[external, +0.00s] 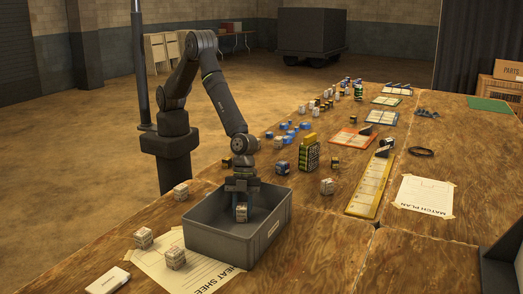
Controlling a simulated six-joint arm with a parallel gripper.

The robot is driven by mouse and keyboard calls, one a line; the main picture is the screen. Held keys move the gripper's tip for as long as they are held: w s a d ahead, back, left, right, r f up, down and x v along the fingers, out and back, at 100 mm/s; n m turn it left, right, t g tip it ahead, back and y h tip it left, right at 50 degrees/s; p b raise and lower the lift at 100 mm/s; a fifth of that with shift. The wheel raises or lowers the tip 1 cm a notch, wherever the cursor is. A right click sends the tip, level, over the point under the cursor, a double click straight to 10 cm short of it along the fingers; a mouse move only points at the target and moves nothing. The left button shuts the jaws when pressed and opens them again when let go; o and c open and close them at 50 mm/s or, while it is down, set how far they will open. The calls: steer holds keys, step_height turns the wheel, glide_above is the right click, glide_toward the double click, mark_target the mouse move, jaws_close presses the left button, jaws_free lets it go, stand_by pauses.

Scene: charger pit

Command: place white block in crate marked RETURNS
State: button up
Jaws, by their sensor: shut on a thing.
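My gripper (241,196) points straight down over the grey crate (216,250) at the table's front left. It is shut on a white block (241,213) with dark markings. The block hangs inside the crate's opening, below the level of the far rim. I cannot tell whether it touches the crate floor. The crate has a small label (273,228) on its right side, too small to read. Other whitish blocks stand outside the crate: one (181,191) behind it at left, two (144,238) (175,259) at front left, and one (327,186) to the right.
A heat sheet (185,272) lies partly under the crate. A black and yellow pack (310,152) and a dark blue block (282,168) stand behind the crate. Many small blocks, coloured trays and a match plan sheet (424,195) lie farther right. Bare table lies right of the crate.

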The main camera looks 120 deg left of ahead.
steer(key=shift+f, duration=0.15)
steer(key=o, duration=1)
steer(key=shift+c, duration=0.2)
steer(key=v, duration=1.2)
steer(key=shift+r, duration=0.2)
